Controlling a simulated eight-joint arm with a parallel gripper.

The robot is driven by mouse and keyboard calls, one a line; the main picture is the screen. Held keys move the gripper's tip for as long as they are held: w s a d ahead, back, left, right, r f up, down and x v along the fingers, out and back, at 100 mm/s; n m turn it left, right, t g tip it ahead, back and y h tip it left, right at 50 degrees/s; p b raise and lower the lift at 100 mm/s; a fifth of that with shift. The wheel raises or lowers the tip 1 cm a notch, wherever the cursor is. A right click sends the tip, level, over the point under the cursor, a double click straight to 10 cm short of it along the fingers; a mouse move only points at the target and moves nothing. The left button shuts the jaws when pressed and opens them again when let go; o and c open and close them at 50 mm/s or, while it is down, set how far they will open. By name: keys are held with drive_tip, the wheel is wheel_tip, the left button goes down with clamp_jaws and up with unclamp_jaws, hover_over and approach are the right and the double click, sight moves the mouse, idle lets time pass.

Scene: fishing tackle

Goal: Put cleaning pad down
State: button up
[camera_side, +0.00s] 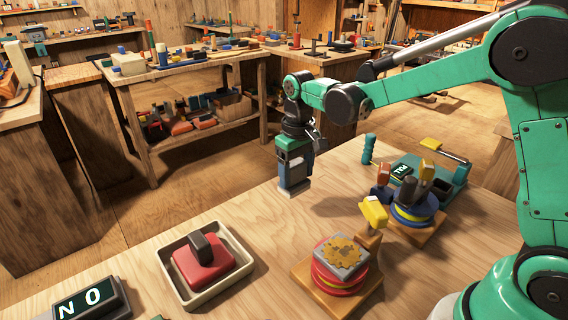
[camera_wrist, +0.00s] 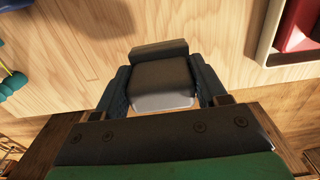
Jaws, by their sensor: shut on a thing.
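My gripper (camera_wrist: 163,88) is shut on a dark grey block with a lighter base, which I take to be the cleaning pad (camera_wrist: 161,72). In the wrist view the block sits between the two dark fingers. In the side view my gripper (camera_side: 293,152) points down, with the grey pad (camera_side: 293,187) below it, near the far edge of the wooden table (camera_side: 255,215). The pad looks held above the tabletop, but its exact height is hard to tell. The inner finger faces are hidden.
A pale tray (camera_side: 183,287) holds a red block (camera_side: 190,268) with a dark handle. A yellow-and-red stacked device (camera_side: 340,275) and a blue-and-yellow one (camera_side: 412,212) stand on wooden bases. A sign (camera_side: 90,302) is front left. The tabletop between tray and devices is clear.

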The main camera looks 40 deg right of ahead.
sight(296, 194)
drive_tip(key=shift+f, duration=2.8)
drive_tip(key=shift+f, duration=0.15)
drive_tip(key=o, duration=1.4)
drive_tip(key=shift+c, duration=0.2)
